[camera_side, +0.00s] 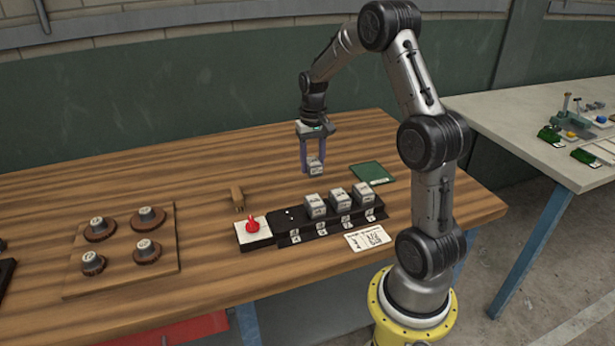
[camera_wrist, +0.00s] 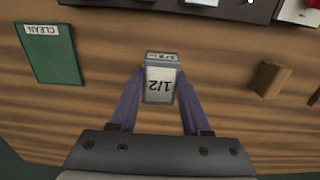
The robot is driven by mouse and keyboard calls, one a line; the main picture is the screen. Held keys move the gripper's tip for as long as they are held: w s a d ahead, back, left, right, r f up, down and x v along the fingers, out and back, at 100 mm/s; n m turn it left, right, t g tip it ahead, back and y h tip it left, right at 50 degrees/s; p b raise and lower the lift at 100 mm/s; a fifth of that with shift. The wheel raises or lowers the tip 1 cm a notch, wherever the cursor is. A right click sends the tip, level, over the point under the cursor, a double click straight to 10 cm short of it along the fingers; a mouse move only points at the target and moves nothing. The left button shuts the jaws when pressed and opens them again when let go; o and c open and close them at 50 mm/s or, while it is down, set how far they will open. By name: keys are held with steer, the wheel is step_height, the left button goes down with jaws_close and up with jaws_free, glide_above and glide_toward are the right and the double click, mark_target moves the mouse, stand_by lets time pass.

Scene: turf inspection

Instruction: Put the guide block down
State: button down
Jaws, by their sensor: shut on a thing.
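My gripper (camera_side: 313,162) is shut on a small grey guide block (camera_side: 316,170) in the side view, over the wooden table behind the black rack. In the wrist view the guide block (camera_wrist: 160,84) sits between the two purple fingers of my gripper (camera_wrist: 160,92), and its pale face reads "1/2" upside down. I cannot tell how wide the gap is between the block and the table. The black rack (camera_side: 296,221) holds three similar grey blocks (camera_side: 340,200) in its right part; its left end is empty. The rack's edge (camera_wrist: 225,10) shows at the top of the wrist view.
A green mat (camera_side: 372,173), marked "CLEAN" in the wrist view (camera_wrist: 58,60), lies right of the block in the side view. A small wooden block (camera_side: 237,196) and a red knob (camera_side: 252,225) on a white box are left. A board (camera_side: 120,262) carries several round knobs. Bare table surrounds my gripper.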

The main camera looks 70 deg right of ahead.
mark_target(308, 186)
steer(key=f, duration=0.1)
steer(key=w+d+f, duration=0.2)
steer(key=shift+w+f, duration=0.2)
steer(key=shift+f, duration=1.55)
steer(key=shift+f, duration=0.15)
steer(key=shift+c, duration=1.8)
jaws_free()
steer(key=shift+a, duration=0.1)
